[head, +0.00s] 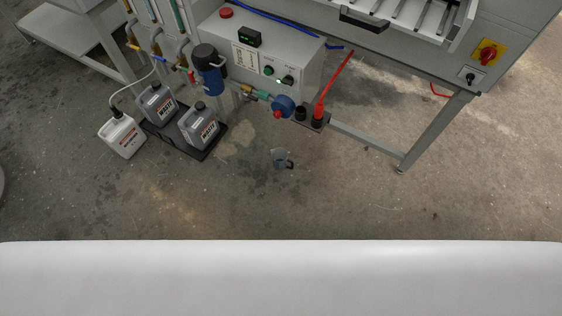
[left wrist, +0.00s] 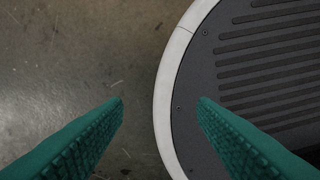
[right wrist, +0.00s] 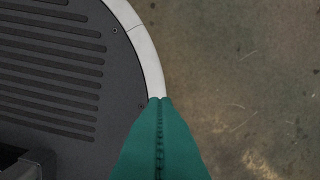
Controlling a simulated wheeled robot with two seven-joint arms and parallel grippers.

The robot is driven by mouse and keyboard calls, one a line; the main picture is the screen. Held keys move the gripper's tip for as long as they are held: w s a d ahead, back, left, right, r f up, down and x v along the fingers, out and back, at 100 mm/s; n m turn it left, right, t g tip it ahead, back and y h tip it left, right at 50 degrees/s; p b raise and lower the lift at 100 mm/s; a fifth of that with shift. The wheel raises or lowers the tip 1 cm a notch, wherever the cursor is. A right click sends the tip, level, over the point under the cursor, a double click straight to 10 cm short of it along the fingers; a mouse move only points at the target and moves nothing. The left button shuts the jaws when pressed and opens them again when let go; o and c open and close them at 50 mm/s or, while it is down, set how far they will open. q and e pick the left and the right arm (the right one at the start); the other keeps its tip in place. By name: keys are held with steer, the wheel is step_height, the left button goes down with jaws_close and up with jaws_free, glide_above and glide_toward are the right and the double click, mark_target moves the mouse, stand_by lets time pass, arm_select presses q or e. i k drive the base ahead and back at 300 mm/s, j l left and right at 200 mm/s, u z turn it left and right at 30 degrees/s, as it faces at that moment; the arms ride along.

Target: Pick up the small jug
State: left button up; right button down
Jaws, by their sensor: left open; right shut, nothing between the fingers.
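The small jug (head: 281,158) is a grey, see-through-looking vessel with a dark handle on its right side. It stands on the concrete floor near the middle of the head view, below the machine's blue fitting. Neither gripper shows in the head view, and the jug is in neither wrist view. My left gripper (left wrist: 161,100) is open and empty, its green fingers wide apart above the floor and my base edge. My right gripper (right wrist: 161,98) is shut with its green fingertips together and nothing between them.
Grey canisters (head: 200,126) stand in a black tray (head: 208,153), with a white canister (head: 122,136) to their left. The machine's control box (head: 262,55), a black-and-red fitting (head: 317,118) and a frame leg (head: 432,135) lie beyond the jug. Floor around the jug is clear.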

mark_target(279, 156)
steer(key=i+l, duration=0.2)
steer(key=l, duration=0.2)
steer(key=i+l, duration=0.25)
steer(key=l, duration=0.15)
steer(key=i+l, duration=0.2)
steer(key=l, duration=0.2)
